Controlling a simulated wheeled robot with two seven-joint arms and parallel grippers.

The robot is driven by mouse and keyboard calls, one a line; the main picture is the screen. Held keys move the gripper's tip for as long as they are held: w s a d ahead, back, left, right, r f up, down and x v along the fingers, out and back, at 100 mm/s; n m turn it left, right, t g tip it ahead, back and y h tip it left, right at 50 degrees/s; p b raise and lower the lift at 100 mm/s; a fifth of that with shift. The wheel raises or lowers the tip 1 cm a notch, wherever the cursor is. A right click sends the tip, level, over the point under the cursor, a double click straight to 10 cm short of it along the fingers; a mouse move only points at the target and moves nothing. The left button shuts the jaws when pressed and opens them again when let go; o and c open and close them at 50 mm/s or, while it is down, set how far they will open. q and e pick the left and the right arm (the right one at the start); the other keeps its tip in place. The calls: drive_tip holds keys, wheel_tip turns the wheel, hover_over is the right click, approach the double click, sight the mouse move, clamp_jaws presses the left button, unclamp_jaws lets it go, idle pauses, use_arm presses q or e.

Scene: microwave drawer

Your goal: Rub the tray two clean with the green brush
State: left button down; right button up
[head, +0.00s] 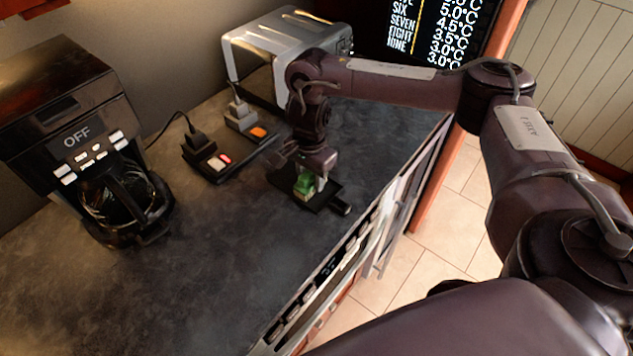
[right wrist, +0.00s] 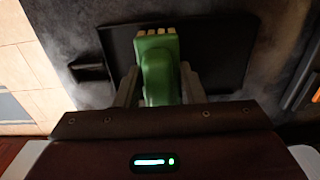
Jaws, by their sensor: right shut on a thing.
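A green brush (head: 304,184) is held in my right gripper (head: 308,178). In the right wrist view the brush (right wrist: 159,68) sits between the two fingers (right wrist: 160,85), with its pale bristle end pointing away from the gripper. The dark tray (head: 325,196) lies flat on the counter under the brush, its short handle toward the counter's front edge. The tray also shows in the right wrist view (right wrist: 222,55), with the bristles over its surface. I cannot tell whether the bristles touch it. My left gripper is not in view.
A coffee maker (head: 75,135) with a glass pot stands at the left. A silver toaster (head: 262,50) stands at the back. A power strip (head: 217,165) with plugs lies behind the tray. The counter (head: 215,260) is clear in front, ending at an edge above drawers.

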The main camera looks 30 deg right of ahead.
drive_tip(key=shift+w, duration=0.15)
drive_tip(key=shift+w+a+b, duration=0.2)
drive_tip(key=shift+w+a, duration=0.1)
drive_tip(key=shift+w, duration=0.4)
drive_tip(key=shift+w+a+b, duration=0.15)
drive_tip(key=shift+w+a, duration=0.15)
drive_tip(key=shift+w, duration=0.4)
drive_tip(key=shift+w+a+b, duration=0.15)
drive_tip(key=shift+w+a, duration=0.1)
drive_tip(key=shift+w, duration=0.5)
drive_tip(key=shift+w+a+b, duration=0.15)
drive_tip(key=shift+w+a, duration=0.05)
drive_tip(key=shift+w, duration=0.5)
drive_tip(key=shift+s+d, duration=0.1)
drive_tip(key=shift+s, duration=0.05)
drive_tip(key=shift+s+d+p, duration=0.15)
drive_tip(key=shift+s+p, duration=0.25)
drive_tip(key=shift+s, duration=0.15)
drive_tip(key=shift+s+d+f, duration=0.1)
drive_tip(key=shift+s+d, duration=0.05)
drive_tip(key=shift+s, duration=0.3)
drive_tip(key=shift+s+d+f, duration=0.1)
drive_tip(key=shift+s+d, duration=0.05)
drive_tip(key=shift+s, duration=0.25)
